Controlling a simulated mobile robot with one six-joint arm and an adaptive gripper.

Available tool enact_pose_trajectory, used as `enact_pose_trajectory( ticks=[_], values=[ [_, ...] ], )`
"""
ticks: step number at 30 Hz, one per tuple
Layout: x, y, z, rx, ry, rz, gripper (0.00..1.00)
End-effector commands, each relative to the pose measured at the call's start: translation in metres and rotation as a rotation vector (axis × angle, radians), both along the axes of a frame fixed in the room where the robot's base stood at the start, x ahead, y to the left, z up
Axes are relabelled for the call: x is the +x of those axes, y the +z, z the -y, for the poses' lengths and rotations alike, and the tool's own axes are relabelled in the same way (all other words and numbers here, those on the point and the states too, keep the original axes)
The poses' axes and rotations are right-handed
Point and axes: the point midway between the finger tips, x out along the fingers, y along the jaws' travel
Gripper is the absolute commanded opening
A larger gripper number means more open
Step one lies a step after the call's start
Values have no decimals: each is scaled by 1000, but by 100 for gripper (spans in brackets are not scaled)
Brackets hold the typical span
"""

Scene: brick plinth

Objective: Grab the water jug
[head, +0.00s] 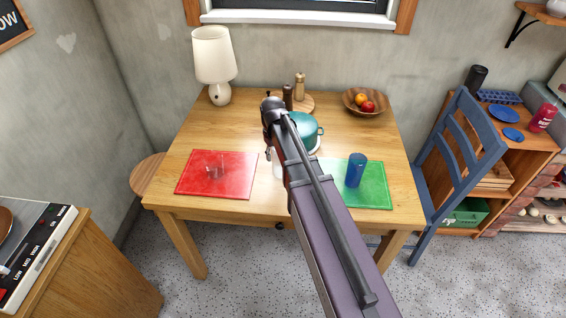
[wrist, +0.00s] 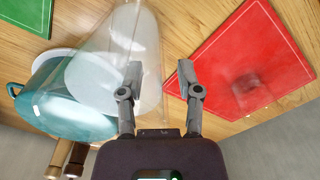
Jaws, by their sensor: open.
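The water jug (wrist: 100,75) appears in the wrist view as a clear, tapering vessel with a pale round area, next to the teal pot. In the head view my arm hides most or all of it; a small white patch shows at the arm's left edge. My gripper (wrist: 158,80) is open in the wrist view, with empty space between its fingers. The left finger overlaps the jug's lower right part in the picture; I cannot tell whether they touch. The right finger is beside the jug, towards the red mat.
The teal pot (head: 306,130) stands behind the jug area. A clear glass (head: 215,166) is on the red mat (head: 235,185), a blue cup (head: 355,170) on the green mat (head: 376,195). A lamp (head: 213,60), grinders (head: 299,88) and fruit bowl (head: 351,100) stand at the back.

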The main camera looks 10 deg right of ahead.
Motion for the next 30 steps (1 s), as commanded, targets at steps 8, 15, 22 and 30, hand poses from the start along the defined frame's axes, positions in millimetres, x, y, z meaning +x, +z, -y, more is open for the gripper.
enact_pose_trajectory(
  ticks=[8,15,22,30],
  values=[
    [0,0,0,0,0,0,45],
    [0,0,0,0,0,0,0],
    [0,0,0,0,0,0,0],
    [0,1,0,0,-1,0,0]
  ],
)
